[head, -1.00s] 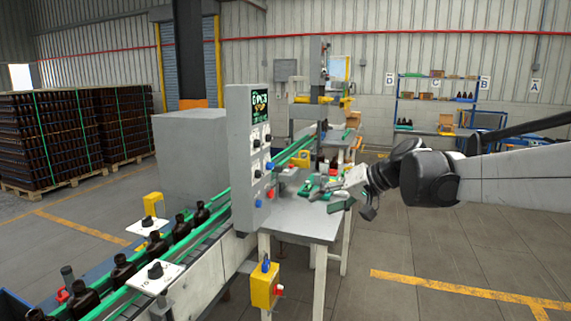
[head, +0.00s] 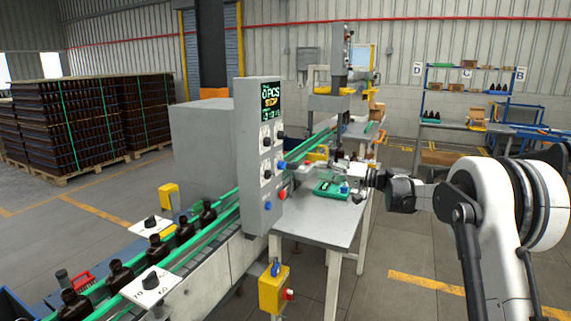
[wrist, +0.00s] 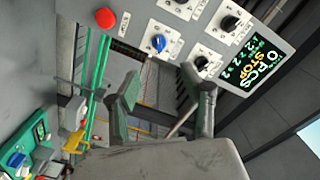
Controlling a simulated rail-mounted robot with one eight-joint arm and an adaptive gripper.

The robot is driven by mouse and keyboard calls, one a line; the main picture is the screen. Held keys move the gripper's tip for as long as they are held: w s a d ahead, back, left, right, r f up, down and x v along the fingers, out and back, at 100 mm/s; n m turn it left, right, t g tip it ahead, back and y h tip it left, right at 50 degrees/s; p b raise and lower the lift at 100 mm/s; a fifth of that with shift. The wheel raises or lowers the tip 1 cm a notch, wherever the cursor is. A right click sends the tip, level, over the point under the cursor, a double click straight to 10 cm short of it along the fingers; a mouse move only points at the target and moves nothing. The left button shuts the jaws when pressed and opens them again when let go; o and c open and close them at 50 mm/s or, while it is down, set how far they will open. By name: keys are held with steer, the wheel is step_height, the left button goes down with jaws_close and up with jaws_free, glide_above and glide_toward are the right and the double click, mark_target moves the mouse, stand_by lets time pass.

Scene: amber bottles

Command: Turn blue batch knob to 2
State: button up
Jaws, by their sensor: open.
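The grey control panel (head: 258,120) stands beside the conveyor, with a screen showing 0 PCS and a yellow STOP. In the wrist view the blue knob (wrist: 158,43) sits on a white plate, beside black knobs (wrist: 201,63) and a red button (wrist: 105,17). In the head view this blue knob (head: 281,165) sticks out at the panel's right edge. My gripper (wrist: 168,84) is open and empty, its fingers apart and pointing toward the panel, below the blue knob in the picture. They do not touch it. The knob's setting is too small to read.
The conveyor with dark bottles (head: 158,248) runs at the left. A yellow box (head: 272,289) with blue and red controls hangs at the table's near leg.

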mark_target(286, 165)
steer(key=p+x, duration=0.1)
steer(key=x, duration=0.6)
steer(key=p+x, duration=0.1)
steer(key=x, duration=0.6)
steer(key=shift+w+d, duration=0.1)
steer(key=shift+w, duration=0.15)
jaws_close()
